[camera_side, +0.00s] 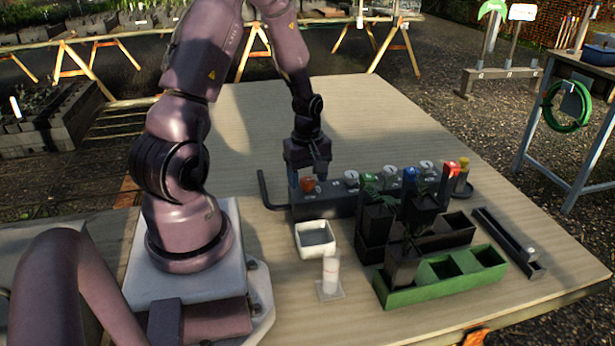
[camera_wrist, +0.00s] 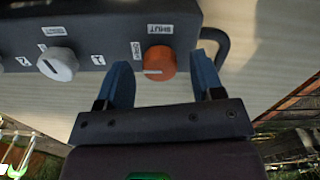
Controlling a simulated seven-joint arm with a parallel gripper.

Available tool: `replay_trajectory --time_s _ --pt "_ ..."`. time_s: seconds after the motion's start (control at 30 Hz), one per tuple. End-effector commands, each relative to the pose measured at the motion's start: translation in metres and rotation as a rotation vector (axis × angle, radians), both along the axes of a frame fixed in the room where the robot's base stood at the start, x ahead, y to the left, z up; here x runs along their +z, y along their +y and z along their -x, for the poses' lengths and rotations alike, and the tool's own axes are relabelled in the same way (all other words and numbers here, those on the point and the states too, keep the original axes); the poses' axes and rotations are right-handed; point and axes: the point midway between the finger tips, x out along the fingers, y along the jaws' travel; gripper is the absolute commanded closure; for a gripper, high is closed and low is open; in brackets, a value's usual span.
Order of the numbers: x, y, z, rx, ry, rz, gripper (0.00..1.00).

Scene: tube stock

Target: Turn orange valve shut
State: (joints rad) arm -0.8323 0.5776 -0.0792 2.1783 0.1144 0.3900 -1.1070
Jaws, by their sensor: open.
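The orange valve (camera_wrist: 163,58) is a round knob on a dark valve block (camera_wrist: 100,18). It also shows in the side view (camera_side: 307,184), at the block's left end. A white line on the knob points left in the wrist view, on the side of a small label that seems to read OPEN (camera_wrist: 136,50). A SHUT label (camera_wrist: 160,29) is above the knob there. My gripper (camera_wrist: 160,68) is open, its blue fingers on either side of the knob. The left finger is close to it; a wider gap shows on the right. My gripper also shows in the side view (camera_side: 307,178).
A white knob (camera_wrist: 58,64) sits beside the orange one. More knobs, including a blue (camera_side: 409,174) and a red one (camera_side: 452,168), continue along the block. A white tray (camera_side: 300,238), dark pots with plants and a green tray (camera_side: 395,297) stand in front. The table behind is clear.

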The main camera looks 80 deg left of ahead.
Motion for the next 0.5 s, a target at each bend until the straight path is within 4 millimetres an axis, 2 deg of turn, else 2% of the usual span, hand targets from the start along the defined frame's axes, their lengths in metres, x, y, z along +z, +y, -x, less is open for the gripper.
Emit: replay_trajectory --time_s 0.33,0.5 --pt "-0.0043 0.0001 -0.0002 0.0 -0.001 0.0 0.39" --pt "-0.0041 0.0001 -0.0002 0.0 -0.001 0.0 0.78"
